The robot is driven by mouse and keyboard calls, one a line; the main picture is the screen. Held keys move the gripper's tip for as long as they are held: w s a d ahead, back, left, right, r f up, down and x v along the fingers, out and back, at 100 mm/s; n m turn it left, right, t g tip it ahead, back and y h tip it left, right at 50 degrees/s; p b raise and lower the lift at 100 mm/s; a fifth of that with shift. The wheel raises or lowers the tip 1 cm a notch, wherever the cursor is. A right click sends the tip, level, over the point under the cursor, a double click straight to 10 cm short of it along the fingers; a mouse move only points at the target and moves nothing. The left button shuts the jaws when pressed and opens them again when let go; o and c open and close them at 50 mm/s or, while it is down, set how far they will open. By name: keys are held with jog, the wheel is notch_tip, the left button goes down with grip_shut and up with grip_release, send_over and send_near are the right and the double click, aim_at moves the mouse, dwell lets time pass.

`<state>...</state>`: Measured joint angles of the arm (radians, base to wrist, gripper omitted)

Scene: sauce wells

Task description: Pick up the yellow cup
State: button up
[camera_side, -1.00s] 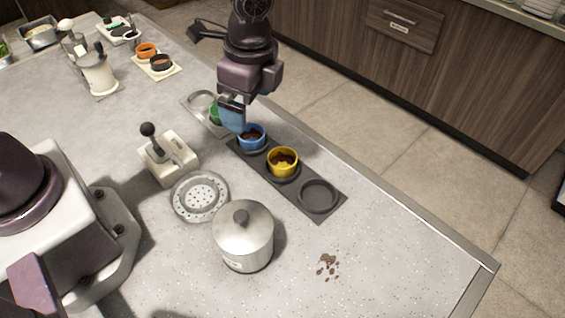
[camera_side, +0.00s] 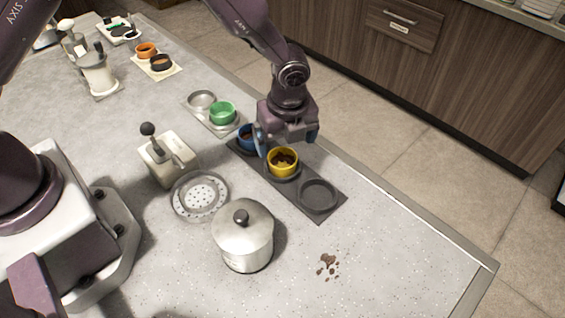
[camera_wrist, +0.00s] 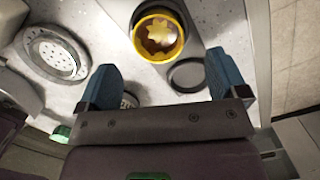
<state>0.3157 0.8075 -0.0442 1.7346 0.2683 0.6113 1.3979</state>
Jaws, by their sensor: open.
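The yellow cup (camera_side: 283,168) sits upright in the middle well of the dark tray (camera_side: 327,212), with dark brown contents and a yellow star-like shape inside. In the wrist view the yellow cup (camera_wrist: 158,38) lies ahead of the blue fingertips, between their lines. My gripper (camera_side: 287,138) is open and empty, just behind and above the yellow cup, its fingers spread to either side. In the wrist view my gripper (camera_wrist: 160,75) shows a wide gap with nothing in it. I cannot tell its exact height above the cup.
A blue cup (camera_side: 245,139), partly hidden by my gripper, sits in the well beside the yellow cup. The front well (camera_side: 318,194) is empty. A green cup (camera_side: 222,112), a lidded pot (camera_side: 245,243), a perforated dish (camera_side: 200,195) and a lever device (camera_side: 167,157) stand nearby.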

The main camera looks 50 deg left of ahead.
aim_at(282, 166)
jog(key=f, duration=0.5)
jog(key=shift+a+f, duration=0.25)
jog(key=shift+f, duration=0.1)
jog(key=shift+c, duration=0.2)
jog(key=c, duration=0.9)
